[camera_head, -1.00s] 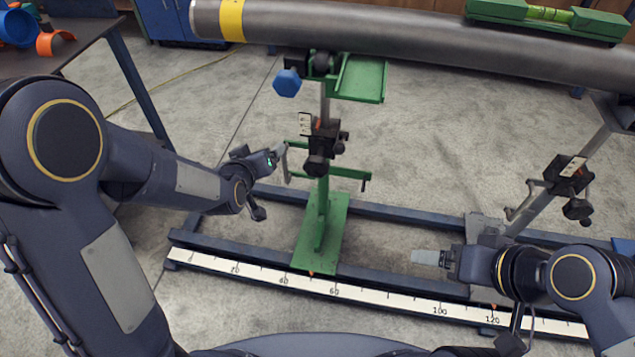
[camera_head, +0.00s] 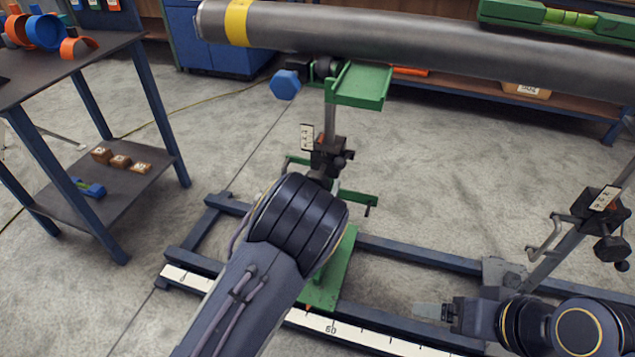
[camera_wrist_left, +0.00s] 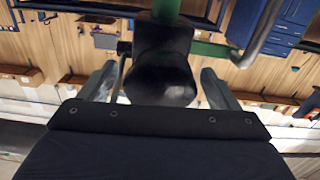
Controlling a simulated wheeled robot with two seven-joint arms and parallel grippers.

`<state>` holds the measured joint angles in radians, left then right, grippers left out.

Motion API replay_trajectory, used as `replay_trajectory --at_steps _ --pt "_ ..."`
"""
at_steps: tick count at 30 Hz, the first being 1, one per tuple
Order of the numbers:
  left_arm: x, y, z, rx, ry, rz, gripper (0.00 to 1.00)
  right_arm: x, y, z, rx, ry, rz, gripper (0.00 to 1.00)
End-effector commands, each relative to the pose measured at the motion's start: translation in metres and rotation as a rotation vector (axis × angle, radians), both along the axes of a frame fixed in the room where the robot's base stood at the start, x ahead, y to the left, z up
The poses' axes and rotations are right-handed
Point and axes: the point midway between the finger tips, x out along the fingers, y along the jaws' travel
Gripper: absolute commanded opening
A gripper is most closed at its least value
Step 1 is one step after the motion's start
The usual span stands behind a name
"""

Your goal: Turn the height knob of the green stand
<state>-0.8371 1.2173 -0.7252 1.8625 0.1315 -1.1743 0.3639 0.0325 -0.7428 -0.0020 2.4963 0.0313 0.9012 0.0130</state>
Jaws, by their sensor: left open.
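The green stand (camera_head: 365,85) holds up the left part of the grey pipe (camera_head: 420,45). Its dark clamp (camera_head: 328,152) and small scale plate (camera_head: 307,137) sit on the post under the cradle. In the left wrist view a black knob (camera_wrist_left: 165,75) fills the space between the two fingers of my left gripper (camera_wrist_left: 158,70). The fingers are open, one on each side of the knob; contact cannot be told. In the head view my left wrist hides this gripper and most of the knob. My right gripper (camera_head: 432,312) is low at the right, away from the green stand.
A blue hexagonal knob (camera_head: 285,85) is beside the cradle. A second stand's clamp (camera_head: 597,212) is at the right. A blue floor frame (camera_head: 420,250) with a ruler strip (camera_head: 360,335) runs below. A shelved table (camera_head: 100,60) stands left. A green level (camera_head: 560,18) rests on the pipe.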

Motion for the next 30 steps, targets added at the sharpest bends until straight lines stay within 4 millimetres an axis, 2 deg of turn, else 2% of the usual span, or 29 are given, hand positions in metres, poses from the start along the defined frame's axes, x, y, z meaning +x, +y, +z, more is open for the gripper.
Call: replay_trajectory --at_steps 6,14,24,30 --pt "0.016 -0.005 0.000 0.001 0.000 0.000 0.84 0.000 0.000 -0.003 0.000 0.000 0.000 0.84" --pt "0.017 -0.005 0.000 0.001 0.002 0.001 0.82 0.000 0.000 -0.003 0.000 0.000 0.000 0.84" --pt "0.017 -0.005 0.000 0.000 0.001 0.001 0.39 0.000 0.000 -0.003 0.000 0.000 0.000 0.84" --pt "0.017 -0.005 -0.001 0.014 -0.003 0.001 0.39 0.000 0.000 -0.005 0.000 0.000 0.000 0.84"
